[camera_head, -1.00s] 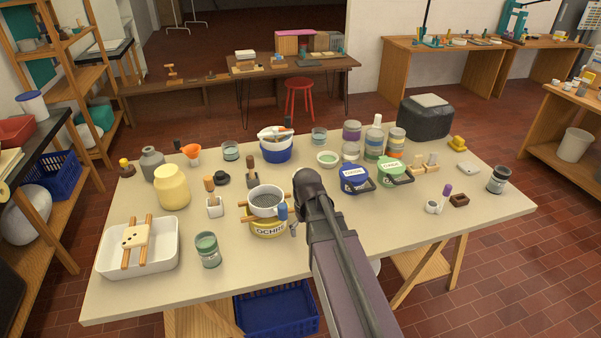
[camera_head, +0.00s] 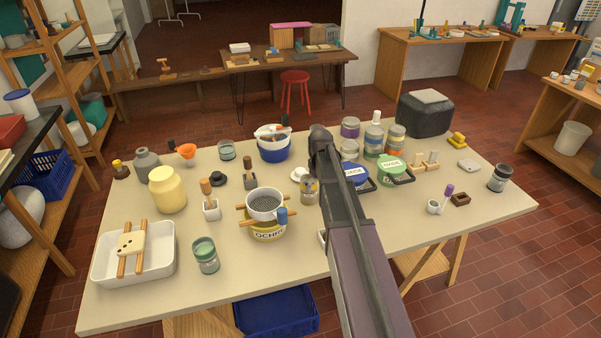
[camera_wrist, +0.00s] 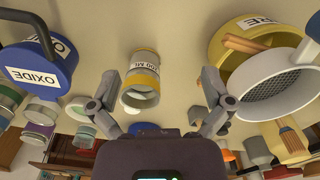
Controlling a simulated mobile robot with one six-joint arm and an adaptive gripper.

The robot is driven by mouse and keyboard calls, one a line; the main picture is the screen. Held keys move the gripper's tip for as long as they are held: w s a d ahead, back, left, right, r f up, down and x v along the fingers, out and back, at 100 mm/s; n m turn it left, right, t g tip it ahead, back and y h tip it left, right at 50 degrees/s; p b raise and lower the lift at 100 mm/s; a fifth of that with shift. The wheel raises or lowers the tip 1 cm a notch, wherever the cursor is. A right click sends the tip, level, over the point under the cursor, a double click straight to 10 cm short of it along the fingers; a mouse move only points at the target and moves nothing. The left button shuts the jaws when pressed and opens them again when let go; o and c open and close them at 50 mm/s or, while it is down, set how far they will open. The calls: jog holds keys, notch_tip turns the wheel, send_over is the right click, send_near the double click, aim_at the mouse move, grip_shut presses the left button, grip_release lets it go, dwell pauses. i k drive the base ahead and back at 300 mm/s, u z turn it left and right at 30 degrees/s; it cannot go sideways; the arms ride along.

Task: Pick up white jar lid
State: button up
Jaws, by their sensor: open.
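A small white round piece (camera_head: 299,174), which looks like the white jar lid, lies on the table just behind a small clear jar with a yellow band (camera_head: 309,191). In the wrist view the jar (camera_wrist: 142,80) shows its mouth between my fingers, apart from them. A pale round thing (camera_wrist: 79,108) lies to the left there; I cannot tell if it is the lid. My gripper (camera_wrist: 160,78) is open and empty. In the head view my arm hides it.
The ochre tub (camera_head: 268,232) with a sieve on wooden sticks stands left of the jar. The blue oxide tub (camera_head: 356,175) and green tub (camera_head: 391,171) stand to the right. A blue-and-white bowl (camera_head: 273,149) is behind.

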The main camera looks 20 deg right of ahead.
aim_at(295, 175)
jog(key=i, duration=0.85)
